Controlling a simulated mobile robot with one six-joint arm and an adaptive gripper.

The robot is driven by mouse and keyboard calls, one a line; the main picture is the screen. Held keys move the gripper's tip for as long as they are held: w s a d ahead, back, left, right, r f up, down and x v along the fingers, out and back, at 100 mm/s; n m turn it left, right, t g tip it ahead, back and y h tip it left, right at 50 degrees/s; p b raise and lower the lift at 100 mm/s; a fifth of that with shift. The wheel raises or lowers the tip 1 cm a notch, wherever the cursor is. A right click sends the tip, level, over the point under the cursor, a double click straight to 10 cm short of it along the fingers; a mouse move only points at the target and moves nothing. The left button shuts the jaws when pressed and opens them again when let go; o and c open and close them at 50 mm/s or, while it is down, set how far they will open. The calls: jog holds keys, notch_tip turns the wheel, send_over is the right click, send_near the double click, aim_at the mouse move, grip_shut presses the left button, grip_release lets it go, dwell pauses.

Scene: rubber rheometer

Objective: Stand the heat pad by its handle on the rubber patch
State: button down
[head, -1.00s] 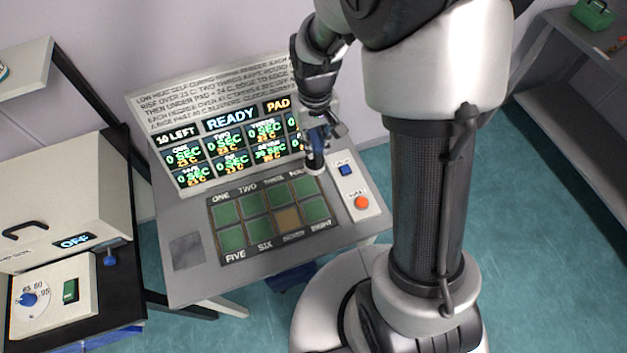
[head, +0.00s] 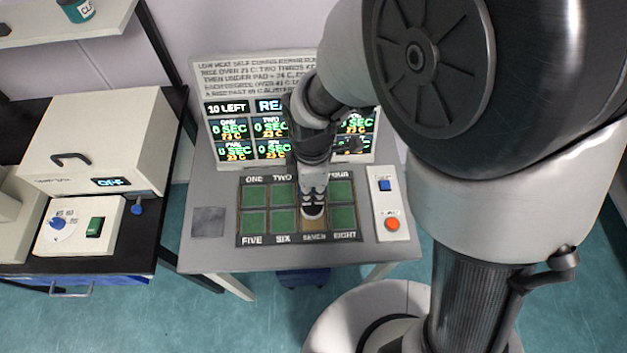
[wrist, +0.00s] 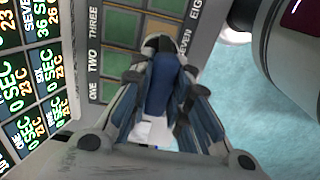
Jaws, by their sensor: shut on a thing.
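My gripper (head: 311,190) is shut on the blue handle (wrist: 162,85) of the heat pad, seen between the fingers in the wrist view. The pad's dark and pale rounded end (head: 313,212) shows below my fingers in the head view, over the column of squares three and seven. I cannot tell whether it touches the panel. A plain dark grey square patch (head: 208,222), which looks like the rubber patch, lies bare on the bench left of the panel, apart from my gripper.
The panel has several green squares (head: 254,221) and a tan square seven (head: 315,228). A blue button (head: 385,185) and a red button (head: 392,224) stand at its right. The upright display (head: 235,130) stands behind. A white box reading OFF (head: 95,140) is at the left.

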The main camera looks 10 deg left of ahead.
aim_at(313, 204)
jog(key=shift+d, duration=0.1)
jog(key=shift+f+b, duration=2.1)
jog(key=shift+f, duration=0.7)
jog(key=shift+f+b, duration=0.5)
jog(key=shift+f, duration=0.2)
jog(key=c, duration=1.4)
grip_release()
notch_tip(313, 204, up, 12)
